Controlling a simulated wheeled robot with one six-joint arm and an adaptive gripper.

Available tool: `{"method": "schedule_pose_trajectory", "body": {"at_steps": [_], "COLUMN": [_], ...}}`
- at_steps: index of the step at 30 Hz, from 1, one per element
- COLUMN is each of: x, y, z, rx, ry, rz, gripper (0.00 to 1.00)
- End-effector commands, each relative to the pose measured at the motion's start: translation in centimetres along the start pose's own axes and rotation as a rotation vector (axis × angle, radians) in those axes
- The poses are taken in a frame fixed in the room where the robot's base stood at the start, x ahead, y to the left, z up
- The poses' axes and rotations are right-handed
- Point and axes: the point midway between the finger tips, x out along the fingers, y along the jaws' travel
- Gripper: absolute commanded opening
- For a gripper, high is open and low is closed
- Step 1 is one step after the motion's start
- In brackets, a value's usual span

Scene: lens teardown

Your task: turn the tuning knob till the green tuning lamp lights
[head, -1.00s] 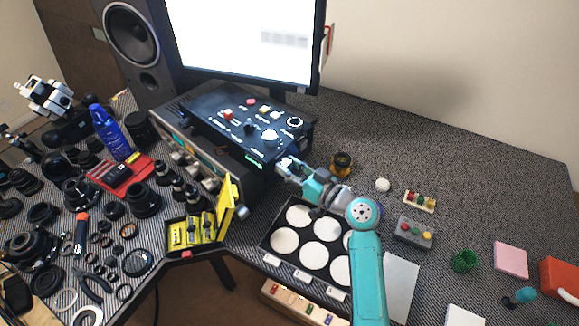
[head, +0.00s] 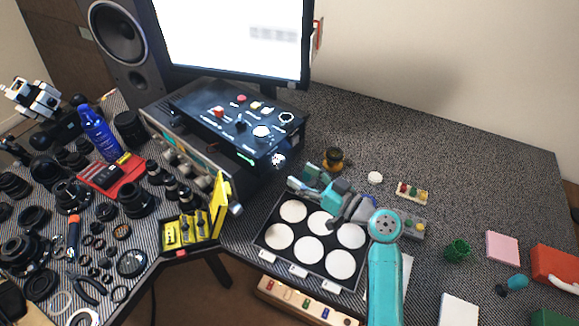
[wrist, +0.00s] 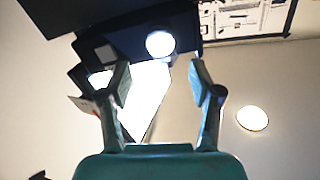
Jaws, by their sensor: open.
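A black control panel (head: 215,112) with several small knobs and buttons sits on top of the equipment box below the monitor. A pale round knob (head: 278,160) stands at its front right corner; I take it for the tuning knob. A pale round knob face (wrist: 160,43) also shows in the wrist view, beyond the fingertips. A green strip (head: 246,159) glows on the panel's front edge; I cannot tell whether it is the tuning lamp. My gripper (head: 296,186) is open and empty, apart from the panel, to the lower right of the front knob. In the wrist view its fingers (wrist: 160,88) are spread.
A tray with white round pads (head: 308,250) lies below my gripper. A brass-coloured part (head: 333,158) and a white ball (head: 375,177) stand behind it. A yellow case (head: 195,232) is at left. The desk at back right is clear.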

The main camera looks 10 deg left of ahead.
Motion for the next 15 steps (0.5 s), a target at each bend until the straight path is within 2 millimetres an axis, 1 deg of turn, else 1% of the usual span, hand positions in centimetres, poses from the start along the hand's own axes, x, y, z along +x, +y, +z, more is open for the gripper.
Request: {"method": "schedule_pose_trajectory", "body": {"at_steps": [1, 6, 10, 15], "x": [-1.1, -3.4, -4.4, -4.7], "y": [0.1, 0.1, 0.1, 0.0], "z": [0.0, 0.0, 0.0, 0.0], "rx": [-0.001, 0.0, 0.0, 0.0], "ry": [0.001, 0.001, 0.0, 0.0], "rz": [0.005, 0.002, 0.002, 0.0], "gripper": [0.64, 0.64, 0.64, 0.64]}}
